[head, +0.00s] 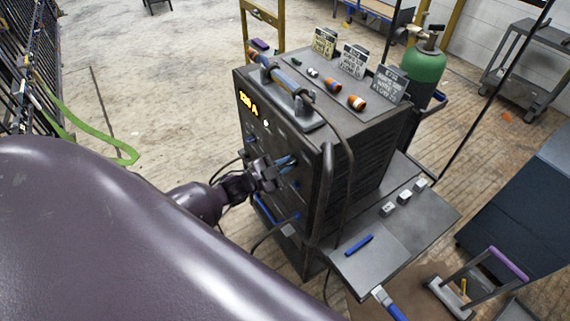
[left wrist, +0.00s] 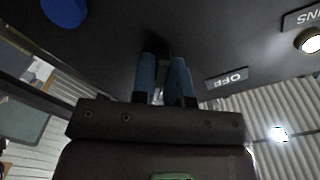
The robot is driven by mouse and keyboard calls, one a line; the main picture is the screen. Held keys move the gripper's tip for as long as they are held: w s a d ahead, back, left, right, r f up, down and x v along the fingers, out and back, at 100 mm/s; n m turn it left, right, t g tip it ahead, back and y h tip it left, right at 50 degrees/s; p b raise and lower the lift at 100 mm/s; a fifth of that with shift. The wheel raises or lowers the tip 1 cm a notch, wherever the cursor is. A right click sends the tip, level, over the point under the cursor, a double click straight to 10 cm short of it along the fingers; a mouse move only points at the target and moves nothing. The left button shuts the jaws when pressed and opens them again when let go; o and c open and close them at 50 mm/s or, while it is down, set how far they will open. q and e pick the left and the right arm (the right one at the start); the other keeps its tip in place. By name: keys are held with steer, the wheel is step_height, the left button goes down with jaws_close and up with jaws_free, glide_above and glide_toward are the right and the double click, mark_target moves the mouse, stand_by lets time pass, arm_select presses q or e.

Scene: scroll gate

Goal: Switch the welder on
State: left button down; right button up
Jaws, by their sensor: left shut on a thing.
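The welder (head: 362,165) is a tall dark cabinet in the middle of the head view, with orange digits (head: 248,103) showing on its front panel. My left gripper (head: 287,162) is at that front panel. In the left wrist view its two blue fingers (left wrist: 164,78) are closed around a small dark switch lever (left wrist: 163,50) on the panel. The fingers hide most of the lever. An OFF label (left wrist: 227,79), upside down in this view, sits just right of the fingers. My right gripper is not in view.
A blue knob (left wrist: 64,12) and a small round light (left wrist: 311,41) are on the panel near the fingers. A cable (head: 348,165) hangs at the welder's side. A side shelf (head: 375,262) holds small items. A green gas cylinder (head: 425,68) stands behind. Floor at left is mostly clear.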

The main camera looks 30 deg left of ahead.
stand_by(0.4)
arm_select(q)
steer(key=c, duration=1.1)
jaws_free()
steer(key=v, duration=1)
steer(key=shift+s+a, duration=0.2)
steer(key=shift+s, duration=0.15)
